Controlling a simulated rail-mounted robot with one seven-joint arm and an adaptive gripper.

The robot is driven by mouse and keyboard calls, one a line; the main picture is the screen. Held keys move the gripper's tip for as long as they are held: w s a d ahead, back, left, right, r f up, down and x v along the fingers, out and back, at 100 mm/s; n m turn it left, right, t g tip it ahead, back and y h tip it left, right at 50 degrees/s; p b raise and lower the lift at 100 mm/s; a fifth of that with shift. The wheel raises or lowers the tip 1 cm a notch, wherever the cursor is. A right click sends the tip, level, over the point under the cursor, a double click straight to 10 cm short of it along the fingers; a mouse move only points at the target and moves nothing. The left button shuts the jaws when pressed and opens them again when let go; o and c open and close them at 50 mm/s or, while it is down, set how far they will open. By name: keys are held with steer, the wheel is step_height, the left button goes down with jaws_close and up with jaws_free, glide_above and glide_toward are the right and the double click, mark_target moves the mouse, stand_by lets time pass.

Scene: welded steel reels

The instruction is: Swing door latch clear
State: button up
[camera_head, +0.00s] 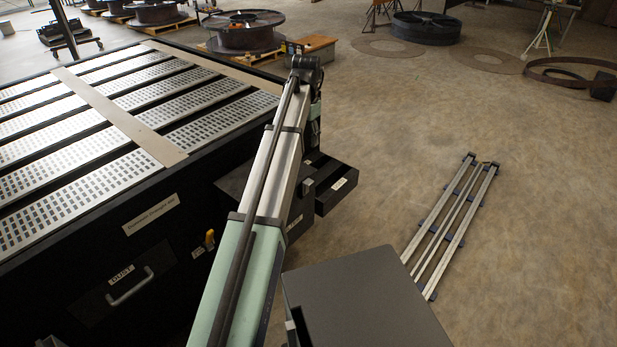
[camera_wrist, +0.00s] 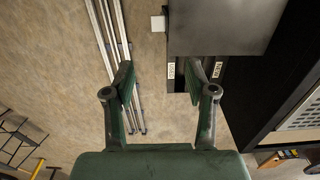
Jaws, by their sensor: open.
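In the head view, the black downdraft table's side has a door labelled DUST (camera_head: 122,275) with a pale bar handle (camera_head: 130,286). A small yellow-orange latch-like piece (camera_head: 210,240) sits on the side to the right of the door. It is too small to tell whether it is turned. In the wrist view, my gripper (camera_wrist: 160,70) is open, with nothing between its two dark green fingers. It hangs above the floor and the labelled black drawers. In the head view, my arm reaches up past the table's right corner, and the gripper cannot be made out.
Black drawers (camera_head: 336,184) stick out beside the table's right end. Metal rails (camera_head: 452,225) lie on the floor to the right. Steel reels (camera_head: 245,33) stand on pallets at the back. The floor at the right is mostly clear.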

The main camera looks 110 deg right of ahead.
steer(key=p, duration=0.3)
glide_toward(308, 182)
step_height(308, 182, down, 8)
steer(key=shift+s+d+r, duration=0.1)
stand_by(0.3)
jaws_close()
